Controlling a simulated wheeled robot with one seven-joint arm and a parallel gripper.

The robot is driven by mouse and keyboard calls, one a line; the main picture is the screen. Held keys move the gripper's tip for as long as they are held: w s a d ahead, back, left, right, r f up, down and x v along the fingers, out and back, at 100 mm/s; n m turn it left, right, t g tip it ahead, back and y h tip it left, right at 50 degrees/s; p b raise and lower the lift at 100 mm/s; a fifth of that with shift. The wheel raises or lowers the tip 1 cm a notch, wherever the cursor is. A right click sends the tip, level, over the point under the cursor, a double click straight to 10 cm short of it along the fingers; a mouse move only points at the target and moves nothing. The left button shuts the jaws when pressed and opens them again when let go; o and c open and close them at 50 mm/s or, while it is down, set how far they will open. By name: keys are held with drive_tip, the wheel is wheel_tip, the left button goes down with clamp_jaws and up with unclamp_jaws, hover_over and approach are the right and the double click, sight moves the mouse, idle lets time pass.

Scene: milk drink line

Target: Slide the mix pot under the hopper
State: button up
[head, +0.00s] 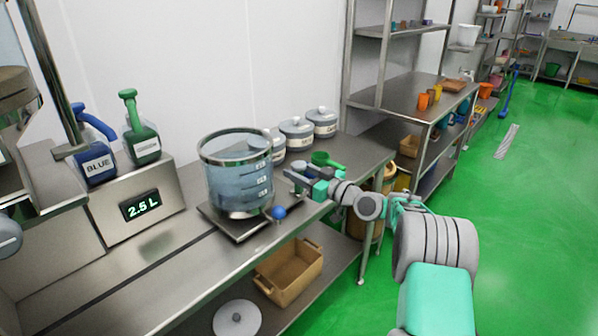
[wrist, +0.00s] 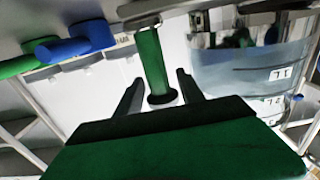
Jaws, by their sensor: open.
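The mix pot (head: 232,180) is a clear, marked vessel with bluish contents, upright on a flat metal plate (head: 213,222) on the bench. A blue ball knob (head: 279,212) is at its lower front. The metal hopper (head: 22,110) is at the far left, partly cut off, with the pot to its right. My gripper (head: 296,179) is open close to the pot's right side. In the wrist view, a green bar (wrist: 152,62) with a dark end lies between the open fingers (wrist: 158,92). The pot (wrist: 245,75) fills the right there. I cannot tell whether the fingers touch the bar.
A blue jug (head: 97,165) and a green jug (head: 143,145) stand on a box with a 2.5 L display (head: 140,204). Lidded canisters (head: 297,133) and a green scoop (head: 325,159) are behind my gripper. The bench between the pot and hopper looks clear.

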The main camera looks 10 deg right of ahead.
clamp_jaws()
idle(1.3)
